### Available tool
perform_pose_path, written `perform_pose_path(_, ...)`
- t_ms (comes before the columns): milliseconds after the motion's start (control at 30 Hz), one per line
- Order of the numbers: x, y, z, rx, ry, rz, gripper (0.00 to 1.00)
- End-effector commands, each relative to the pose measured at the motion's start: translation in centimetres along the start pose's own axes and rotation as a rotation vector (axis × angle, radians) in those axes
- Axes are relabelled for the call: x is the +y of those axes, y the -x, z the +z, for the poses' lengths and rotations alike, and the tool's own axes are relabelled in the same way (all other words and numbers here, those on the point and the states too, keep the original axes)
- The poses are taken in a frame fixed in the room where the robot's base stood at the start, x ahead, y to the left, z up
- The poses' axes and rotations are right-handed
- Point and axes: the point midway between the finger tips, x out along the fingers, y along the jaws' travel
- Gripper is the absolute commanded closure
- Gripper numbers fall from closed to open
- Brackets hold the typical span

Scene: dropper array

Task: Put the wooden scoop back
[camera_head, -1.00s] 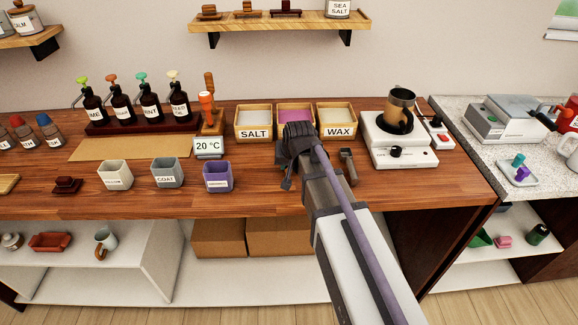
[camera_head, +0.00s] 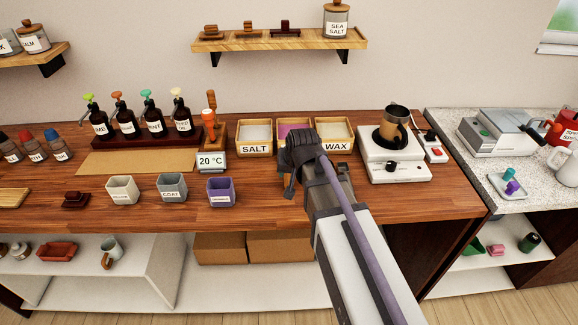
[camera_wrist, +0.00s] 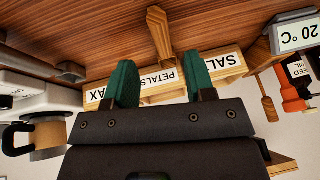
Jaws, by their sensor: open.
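A wooden scoop, seen as a pale wooden piece (camera_wrist: 159,32), shows in the wrist view between and beyond my fingers, by the front of the PETALS box (camera_wrist: 158,80). I cannot tell whether it rests on the counter or on the box. My gripper (camera_wrist: 160,82) is open, its two green fingers apart and nothing held between them. In the head view my gripper (camera_head: 303,160) is in front of the PETALS box (camera_head: 291,131) and hides the scoop and much of that box.
The SALT box (camera_head: 254,149) and WAX box (camera_head: 336,146) flank the PETALS box. A white heater with a brown pitcher (camera_head: 393,127) stands right. Labelled cups, including a purple one (camera_head: 220,191), stand left on the counter (camera_head: 260,205). A temperature display (camera_head: 211,160) is behind them.

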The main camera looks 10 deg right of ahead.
Motion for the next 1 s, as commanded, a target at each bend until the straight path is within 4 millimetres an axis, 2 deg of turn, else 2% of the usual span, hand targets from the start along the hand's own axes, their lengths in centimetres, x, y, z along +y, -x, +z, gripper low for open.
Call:
perform_pose_path(33,-0.2,2.9,-0.4,0.000,0.000,0.000,0.50)
perform_pose_path(100,-0.1,4.4,-0.3,0.000,0.000,0.000,0.50)
perform_pose_path(200,-0.1,5.6,-0.2,0.000,0.000,0.000,0.50)
perform_pose_path(367,0.1,5.7,0.5,-0.011,0.007,0.003,0.50)
perform_pose_path(433,0.7,6.3,3.3,-0.092,0.047,0.026,0.50)
perform_pose_path(533,2.1,8.3,9.5,-0.287,0.143,0.072,0.50)
perform_pose_path(600,2.8,9.5,12.2,-0.389,0.192,0.090,0.50)
perform_pose_path(633,2.9,9.8,12.8,-0.414,0.202,0.094,0.50)
perform_pose_path(1000,3.0,9.8,12.8,-0.429,0.209,0.096,0.50)
